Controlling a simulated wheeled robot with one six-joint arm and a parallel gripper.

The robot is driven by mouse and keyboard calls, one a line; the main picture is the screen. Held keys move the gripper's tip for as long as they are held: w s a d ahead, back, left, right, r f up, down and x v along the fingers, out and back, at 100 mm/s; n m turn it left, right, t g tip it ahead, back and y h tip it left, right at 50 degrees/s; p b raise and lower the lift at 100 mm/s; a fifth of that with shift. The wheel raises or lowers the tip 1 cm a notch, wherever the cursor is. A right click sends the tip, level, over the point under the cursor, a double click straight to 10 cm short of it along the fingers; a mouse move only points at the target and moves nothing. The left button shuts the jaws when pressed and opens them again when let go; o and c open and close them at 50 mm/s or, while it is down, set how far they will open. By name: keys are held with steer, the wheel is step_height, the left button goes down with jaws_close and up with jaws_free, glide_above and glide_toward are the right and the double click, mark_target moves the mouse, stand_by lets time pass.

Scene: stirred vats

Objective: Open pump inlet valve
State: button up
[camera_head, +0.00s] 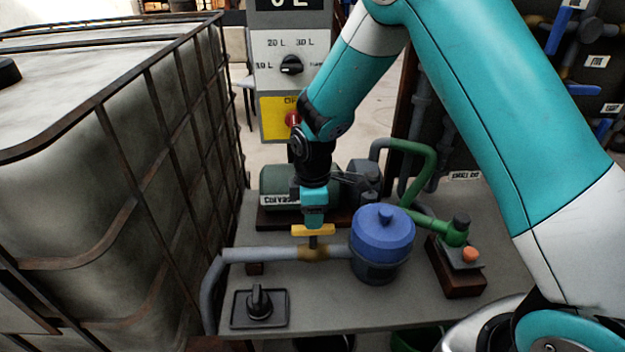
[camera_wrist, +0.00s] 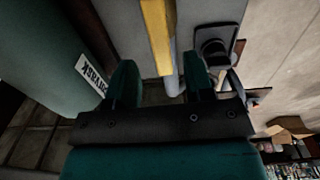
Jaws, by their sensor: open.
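The valve has a yellow bar handle (camera_head: 313,231) on a brass body (camera_head: 313,252) in the grey inlet pipe (camera_head: 270,254). The handle lies roughly parallel to the pipe. The pipe runs to a blue-lidded pot (camera_head: 381,240). My gripper (camera_head: 314,220) points down just above the handle in the head view. In the wrist view, the open fingers (camera_wrist: 161,82) are spread, with the yellow handle (camera_wrist: 157,35) ahead in the gap between them. I cannot tell whether a finger touches it.
A black rotary switch (camera_head: 259,303) is on the bench front left. A green pump motor (camera_head: 290,190) stands behind the valve. A green pipe (camera_head: 430,165) and an orange button (camera_head: 470,255) are at right. A caged tank (camera_head: 110,170) borders the left side. A control panel (camera_head: 290,75) stands behind.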

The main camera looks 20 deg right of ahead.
step_height(320, 180, up, 11)
steer(key=shift+f, duration=0.2)
stand_by(0.4)
